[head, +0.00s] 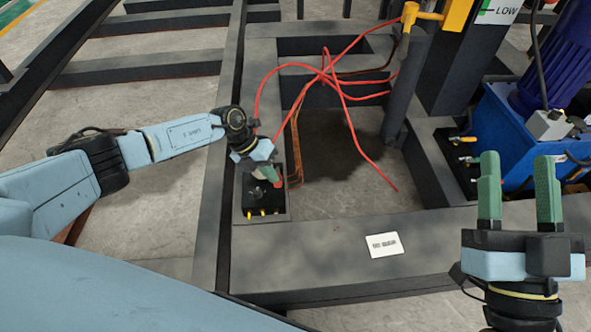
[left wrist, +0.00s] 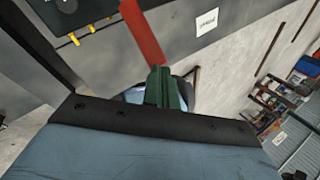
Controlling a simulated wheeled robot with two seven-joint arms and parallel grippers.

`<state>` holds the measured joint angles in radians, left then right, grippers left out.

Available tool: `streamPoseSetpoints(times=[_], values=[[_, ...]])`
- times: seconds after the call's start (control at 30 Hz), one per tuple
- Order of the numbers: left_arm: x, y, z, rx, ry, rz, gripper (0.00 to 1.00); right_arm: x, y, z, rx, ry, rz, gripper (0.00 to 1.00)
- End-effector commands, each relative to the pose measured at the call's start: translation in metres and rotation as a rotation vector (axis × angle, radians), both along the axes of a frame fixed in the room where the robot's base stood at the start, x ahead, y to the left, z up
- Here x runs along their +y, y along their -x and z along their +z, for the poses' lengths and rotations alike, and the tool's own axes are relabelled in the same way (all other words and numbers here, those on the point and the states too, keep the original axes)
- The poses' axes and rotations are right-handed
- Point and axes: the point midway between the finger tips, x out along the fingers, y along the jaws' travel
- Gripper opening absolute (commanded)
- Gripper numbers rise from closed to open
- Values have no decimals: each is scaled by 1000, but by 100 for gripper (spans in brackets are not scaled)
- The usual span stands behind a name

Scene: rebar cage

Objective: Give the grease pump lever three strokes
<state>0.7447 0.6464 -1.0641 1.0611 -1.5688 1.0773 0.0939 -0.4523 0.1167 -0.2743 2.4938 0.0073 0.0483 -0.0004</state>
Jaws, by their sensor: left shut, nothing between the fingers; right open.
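The grease pump is a dark box (head: 262,197) with yellow fittings on the left beam of the steel frame. In the left wrist view, part of its dark body (left wrist: 70,12) shows at the top left. Its red lever (head: 278,180) shows beside my left fingers and as a red bar in the left wrist view (left wrist: 143,36). My left gripper (head: 266,172) is shut and empty over the pump; its green fingers (left wrist: 165,86) are close to the lever's end. I cannot tell whether they touch. My right gripper (head: 519,187) is open and empty at the lower right, away from the pump.
Red hoses (head: 327,70) loop over the frame opening. A dark post (head: 404,90) with a yellow top stands behind. A blue unit (head: 505,120) is at right. A white label (head: 384,245) lies on the front beam (head: 320,262), which is otherwise clear.

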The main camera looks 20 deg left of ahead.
Motion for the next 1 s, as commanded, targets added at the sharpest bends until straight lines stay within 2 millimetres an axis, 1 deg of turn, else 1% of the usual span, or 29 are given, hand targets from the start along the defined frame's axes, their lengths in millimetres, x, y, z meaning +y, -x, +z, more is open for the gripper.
streamPoseSetpoints(times=[0.43, 0.7, 1.0], values=[[-2, 4, -4, 0, 0, -1, 0, 0, 0, 1, 0, 0, 0, 51], [-5, 11, -13, 0, 0, 0, 0, 0, 0, 3, 0, 0, 0, 51], [-6, 11, -14, 0, 0, -1, 0, 0, 0, 3, 0, 0, 0, 51]])
